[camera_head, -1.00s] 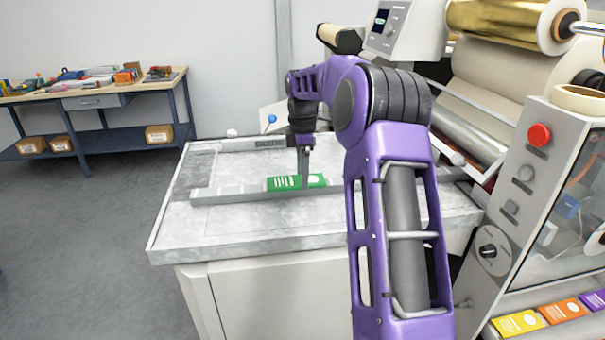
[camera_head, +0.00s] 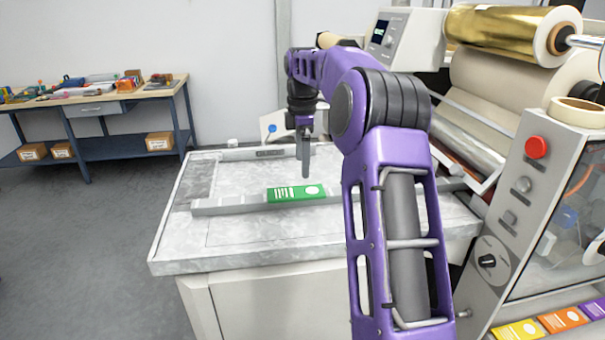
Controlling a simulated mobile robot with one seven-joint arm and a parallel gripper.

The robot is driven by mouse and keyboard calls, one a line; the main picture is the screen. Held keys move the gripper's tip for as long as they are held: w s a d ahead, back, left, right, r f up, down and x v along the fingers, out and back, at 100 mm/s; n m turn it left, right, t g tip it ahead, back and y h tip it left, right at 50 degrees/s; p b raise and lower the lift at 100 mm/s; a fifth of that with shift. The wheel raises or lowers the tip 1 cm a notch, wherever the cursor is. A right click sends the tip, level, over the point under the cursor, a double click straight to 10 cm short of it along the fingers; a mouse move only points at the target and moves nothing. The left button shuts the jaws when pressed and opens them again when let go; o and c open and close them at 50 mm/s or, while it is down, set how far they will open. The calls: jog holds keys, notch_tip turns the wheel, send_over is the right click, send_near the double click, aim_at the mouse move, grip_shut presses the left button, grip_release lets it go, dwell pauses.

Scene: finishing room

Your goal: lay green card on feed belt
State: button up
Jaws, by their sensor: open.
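The green card (camera_head: 284,195) with white print lies on the grey bed of the machine, along the raised metal bar (camera_head: 230,205). I take this bed (camera_head: 235,238) to be the feed belt's surface. My gripper (camera_head: 306,172) hangs just above and behind the card, pointing down and apart from it. It holds nothing that I can see. Only one finger shows clearly, edge-on. My purple arm covers the right part of the bed.
The machine's rollers (camera_head: 480,115) and gold foil roll (camera_head: 505,25) stand at the right. A control panel with a red button (camera_head: 536,147) is at the front right. Yellow (camera_head: 518,329), orange (camera_head: 563,319) and purple cards lie at the lower right. A workbench (camera_head: 100,97) stands back left.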

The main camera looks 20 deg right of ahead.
jog(key=shift+r+p, duration=0.4)
jog(key=shift+r, duration=2)
